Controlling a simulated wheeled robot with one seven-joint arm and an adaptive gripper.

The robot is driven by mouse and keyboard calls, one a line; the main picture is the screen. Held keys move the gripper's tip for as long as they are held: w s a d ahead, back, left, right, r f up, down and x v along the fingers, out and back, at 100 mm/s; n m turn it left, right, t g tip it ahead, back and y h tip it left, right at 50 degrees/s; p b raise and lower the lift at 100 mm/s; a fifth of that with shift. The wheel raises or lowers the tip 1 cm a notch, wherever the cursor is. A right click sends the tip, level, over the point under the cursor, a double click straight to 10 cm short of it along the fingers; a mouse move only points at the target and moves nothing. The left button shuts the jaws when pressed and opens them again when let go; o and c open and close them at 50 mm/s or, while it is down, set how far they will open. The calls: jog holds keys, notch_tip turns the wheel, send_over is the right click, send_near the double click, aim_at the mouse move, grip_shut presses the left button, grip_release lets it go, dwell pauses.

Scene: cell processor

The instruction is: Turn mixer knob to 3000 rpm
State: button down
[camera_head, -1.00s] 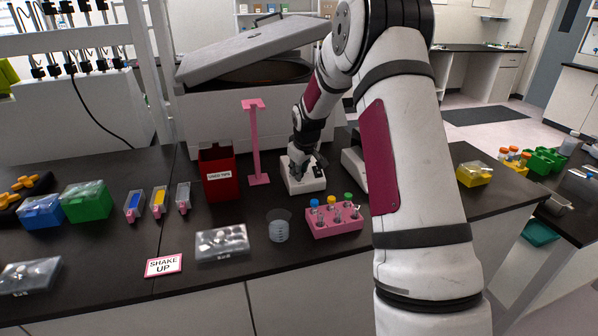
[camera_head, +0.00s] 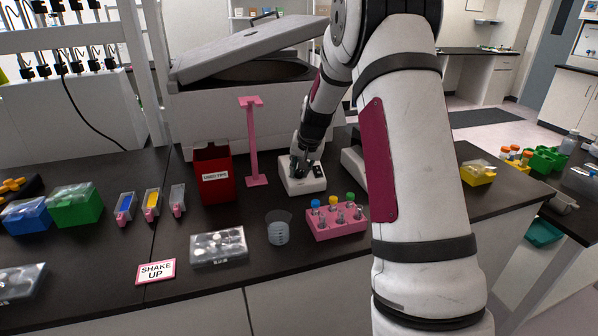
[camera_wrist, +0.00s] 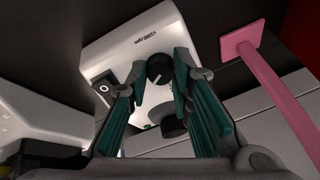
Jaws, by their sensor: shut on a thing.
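In the wrist view the mixer (camera_wrist: 120,48) shows printed text, a black switch (camera_wrist: 103,88) and a dark round knob (camera_wrist: 159,69) with a pale pointer line. My gripper (camera_head: 303,170) reaches down onto the mixer. In the wrist view its green-padded fingers (camera_wrist: 160,78) are closed around the knob, one on each side. A second dark round part (camera_wrist: 172,126) shows between the fingers. The speed marks around the knob are too small to read.
A pink stand (camera_head: 252,150) and a red used-tips bin (camera_head: 215,182) stand left of the mixer. A white device (camera_head: 353,163) is close on its right. A pink tube rack (camera_head: 335,222) and a beaker (camera_head: 279,231) stand in front.

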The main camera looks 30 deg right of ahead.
jog(key=m+b, duration=0.1)
jog(key=m, duration=0.4)
jog(key=shift+f+m, duration=0.1)
jog(key=shift+m, duration=0.2)
jog(key=shift+b, duration=0.3)
jog(key=c, duration=1.4)
grip_release()
jog(key=v, duration=1.2)
jog(key=shift+s+d, duration=0.15)
